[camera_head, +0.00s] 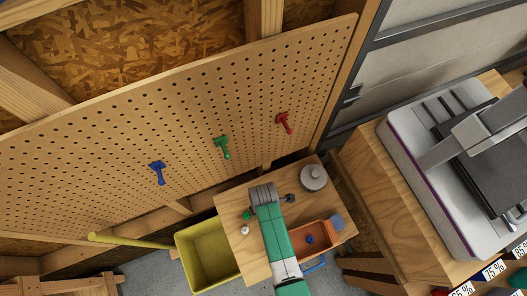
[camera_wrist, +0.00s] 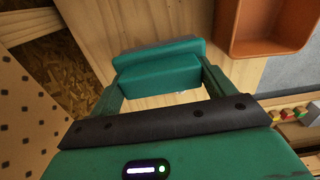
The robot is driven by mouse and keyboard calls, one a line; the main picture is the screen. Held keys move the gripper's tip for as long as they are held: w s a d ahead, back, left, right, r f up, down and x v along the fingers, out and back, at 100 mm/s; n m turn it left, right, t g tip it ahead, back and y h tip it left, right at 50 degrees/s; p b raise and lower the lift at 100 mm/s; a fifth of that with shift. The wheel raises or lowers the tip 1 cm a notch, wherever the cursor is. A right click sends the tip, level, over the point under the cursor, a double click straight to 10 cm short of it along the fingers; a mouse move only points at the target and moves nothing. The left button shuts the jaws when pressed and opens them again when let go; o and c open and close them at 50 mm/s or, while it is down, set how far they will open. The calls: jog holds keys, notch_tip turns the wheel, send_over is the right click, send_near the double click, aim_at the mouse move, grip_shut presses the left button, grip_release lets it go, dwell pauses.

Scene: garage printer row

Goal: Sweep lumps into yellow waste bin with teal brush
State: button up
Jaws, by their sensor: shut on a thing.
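The teal brush (camera_wrist: 160,72) shows in the wrist view as a block between the fingertips of my gripper (camera_wrist: 157,84), which is shut on it above a pale wooden top. In the head view my arm covers the brush and fingertips. The yellow waste bin (camera_head: 206,252) stands at the left edge of the wooden top (camera_head: 237,197). A green lump (camera_head: 247,215) and a whitish lump (camera_head: 245,230) lie on that top, between the bin and my arm. A small white speck at the brush's lower edge in the wrist view is too hidden to identify.
An orange tray (camera_head: 327,233) with a blue piece inside sits right of my arm. A grey round container (camera_head: 313,177) stands at the back right. A pegboard (camera_head: 190,110) with blue, green and red hooks rises behind. A printer (camera_head: 425,190) stands farther right.

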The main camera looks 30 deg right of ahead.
jog(key=shift+f+b, duration=1.7)
jog(key=shift+f, duration=0.3)
jog(key=shift+a+r, duration=0.2)
jog(key=shift+a, duration=0.05)
jog(key=shift+w+a+b, duration=0.1)
jog(key=shift+w+a, duration=0.1)
jog(key=shift+a, duration=1.65)
jog(key=shift+w+a+b, duration=0.15)
jog(key=shift+a, duration=1.75)
jog(key=shift+w+a+b, duration=0.1)
jog(key=shift+w+a, duration=0.1)
jog(key=shift+a, duration=4.4)
jog(key=d+r+p, duration=0.4)
jog(key=r+p, duration=0.2)
jog(key=p, duration=0.1)
jog(key=shift+r, duration=0.35)
